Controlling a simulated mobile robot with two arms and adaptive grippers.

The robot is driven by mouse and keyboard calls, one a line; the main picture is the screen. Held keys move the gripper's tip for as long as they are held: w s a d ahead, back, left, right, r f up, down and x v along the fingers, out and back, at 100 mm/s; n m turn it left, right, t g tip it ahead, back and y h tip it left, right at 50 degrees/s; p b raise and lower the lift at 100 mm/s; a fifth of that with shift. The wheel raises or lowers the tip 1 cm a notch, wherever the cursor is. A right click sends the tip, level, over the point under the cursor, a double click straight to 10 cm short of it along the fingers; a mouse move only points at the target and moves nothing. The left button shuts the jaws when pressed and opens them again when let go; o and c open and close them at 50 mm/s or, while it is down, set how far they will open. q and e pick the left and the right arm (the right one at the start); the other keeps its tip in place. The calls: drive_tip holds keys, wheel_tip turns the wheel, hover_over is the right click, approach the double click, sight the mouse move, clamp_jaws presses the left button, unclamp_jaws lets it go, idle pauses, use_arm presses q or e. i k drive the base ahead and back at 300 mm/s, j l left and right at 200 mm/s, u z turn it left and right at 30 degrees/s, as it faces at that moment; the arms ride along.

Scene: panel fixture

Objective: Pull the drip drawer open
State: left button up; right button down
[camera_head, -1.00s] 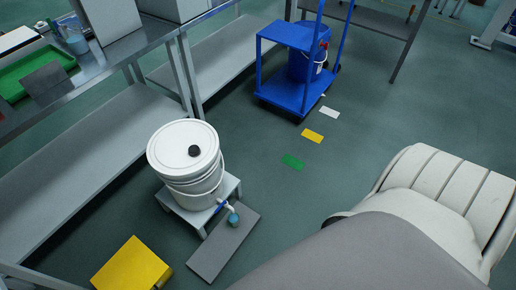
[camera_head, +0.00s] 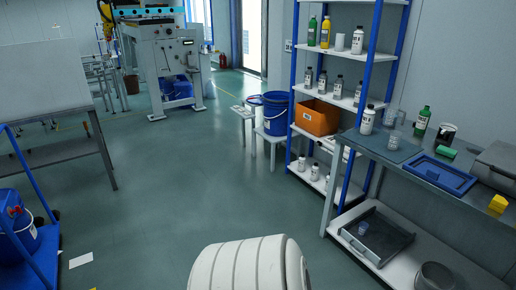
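I cannot clearly make out a drip drawer in the head view. A dark grey shallow open tray (camera_head: 394,247) with a small clear bluish cup (camera_head: 362,229) in it rests on the lower shelf of the bench at the right; I cannot tell whether it is the drawer. Neither of my grippers is in view.
The grey bench (camera_head: 425,178) carries a blue tray (camera_head: 446,174), bottles and a yellow block (camera_head: 497,203). A blue-posted shelf rack (camera_head: 327,138) holds bottles and an orange bin (camera_head: 316,117). A blue bucket (camera_head: 275,112) stands left of it. The middle floor is clear.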

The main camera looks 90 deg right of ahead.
sight(383, 236)
drive_tip(key=z, duration=4.1)
drive_tip(key=i+j+z, duration=0.2)
drive_tip(key=j+z, duration=0.15)
drive_tip(key=i+j+z, duration=0.1)
drive_tip(key=j+z, duration=0.25)
drive_tip(key=j, duration=0.2)
drive_tip(key=j+z, duration=0.35)
drive_tip(key=j, duration=0.15)
drive_tip(key=i, duration=0.05)
